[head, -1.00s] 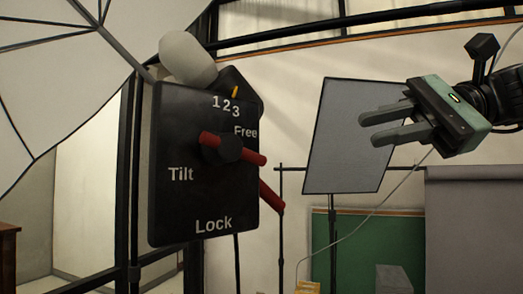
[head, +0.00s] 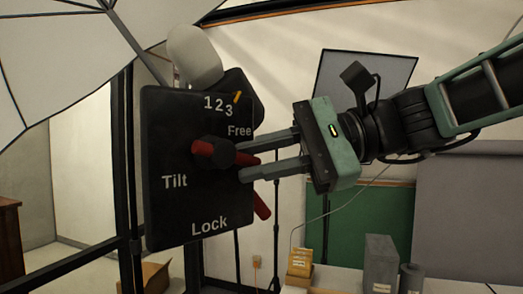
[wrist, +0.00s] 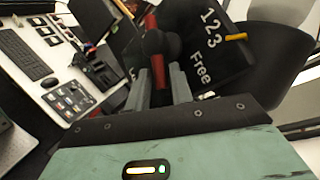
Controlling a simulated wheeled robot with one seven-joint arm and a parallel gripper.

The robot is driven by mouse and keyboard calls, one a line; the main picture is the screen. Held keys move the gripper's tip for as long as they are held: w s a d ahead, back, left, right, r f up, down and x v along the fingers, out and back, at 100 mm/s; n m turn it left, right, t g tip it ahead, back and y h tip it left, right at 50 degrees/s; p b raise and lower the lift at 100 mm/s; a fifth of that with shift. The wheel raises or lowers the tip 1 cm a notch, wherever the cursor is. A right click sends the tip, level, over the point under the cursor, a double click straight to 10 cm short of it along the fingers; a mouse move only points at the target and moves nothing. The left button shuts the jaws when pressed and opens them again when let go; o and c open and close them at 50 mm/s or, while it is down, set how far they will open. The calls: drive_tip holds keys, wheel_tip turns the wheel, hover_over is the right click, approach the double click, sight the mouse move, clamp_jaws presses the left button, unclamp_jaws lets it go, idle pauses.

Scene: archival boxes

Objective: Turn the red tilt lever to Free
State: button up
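The black panel (head: 190,215) carries the white words Free, Tilt and Lock and the numbers 1, 2, 3. The red tilt lever (head: 203,147) crosses a dark round hub on the panel. Its right end points just below the word Free, sloping slightly down to the right. My gripper (head: 246,159) reaches in from the right, its two fingers apart at the lever's right end. In the wrist view the red lever (wrist: 158,75) lies between the fingers (wrist: 160,88); contact cannot be made out.
A second red bar (head: 262,206) sticks out behind the panel's lower right edge. A pale rounded head (head: 194,57) sits above the panel, and a white umbrella (head: 60,60) fills the upper left. A grey board (head: 395,65) stands behind my arm.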

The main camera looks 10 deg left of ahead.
clamp_jaws()
drive_tip(key=shift+r+n+t+h, duration=0.65)
drive_tip(key=shift+n+t+h, duration=0.2)
drive_tip(key=shift+h, duration=0.25)
unclamp_jaws()
drive_tip(key=b+v, duration=0.5)
drive_tip(key=v, duration=1.2)
drive_tip(key=shift+w, duration=0.2)
drive_tip(key=shift+d, duration=0.15)
